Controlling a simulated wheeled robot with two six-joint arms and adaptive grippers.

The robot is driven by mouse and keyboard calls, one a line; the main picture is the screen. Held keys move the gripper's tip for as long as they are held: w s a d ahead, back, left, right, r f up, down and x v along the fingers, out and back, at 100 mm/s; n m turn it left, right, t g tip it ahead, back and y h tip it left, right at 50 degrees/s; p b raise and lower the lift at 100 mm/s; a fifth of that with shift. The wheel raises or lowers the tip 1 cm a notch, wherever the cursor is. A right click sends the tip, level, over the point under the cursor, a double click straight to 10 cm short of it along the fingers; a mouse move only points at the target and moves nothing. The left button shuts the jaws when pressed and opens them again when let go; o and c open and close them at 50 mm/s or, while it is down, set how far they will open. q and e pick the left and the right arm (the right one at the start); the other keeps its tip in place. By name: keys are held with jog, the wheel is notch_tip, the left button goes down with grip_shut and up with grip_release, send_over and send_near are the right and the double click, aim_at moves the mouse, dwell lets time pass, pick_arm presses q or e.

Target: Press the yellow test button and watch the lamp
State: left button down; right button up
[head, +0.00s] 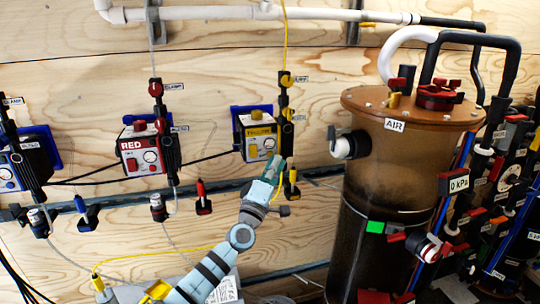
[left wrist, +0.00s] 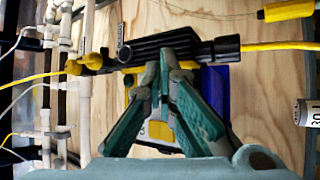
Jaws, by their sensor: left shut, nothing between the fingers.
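The yellow-labelled box (head: 259,131) hangs on the wall on a blue bracket, with a round gauge and a small yellow block (head: 253,151) on its face. I cannot tell for sure whether that block is the test button, and no lit lamp stands out. My left gripper (head: 277,165) is shut and empty, just below and right of the box. In the left wrist view its closed fingertips (left wrist: 165,58) overlap the black valve body (left wrist: 180,46), and the box (left wrist: 158,130) is partly hidden behind the fingers. Contact cannot be told. My right gripper is not in view.
The red-labelled box (head: 140,151) and a blue one (head: 14,172) hang to the left. A large brown cylinder (head: 402,165) marked AIR stands at right, close to the gripper. Cables, hoses and a dark rail (head: 225,190) cross the wooden wall.

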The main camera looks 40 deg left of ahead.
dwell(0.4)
pick_arm(q)
jog(key=shift+w+a, duration=0.25)
jog(key=shift+a, duration=0.15)
jog(key=shift+w+a+b, duration=0.2)
jog(key=shift+a+b, duration=0.05)
jog(key=shift+b, duration=0.3)
dwell(0.3)
jog(key=shift+s+d+r+p, duration=0.1)
jog(key=shift+s+d+p, duration=0.25)
jog(key=shift+p, duration=0.35)
jog(key=shift+s+d, duration=0.15)
jog(key=shift+d, duration=0.1)
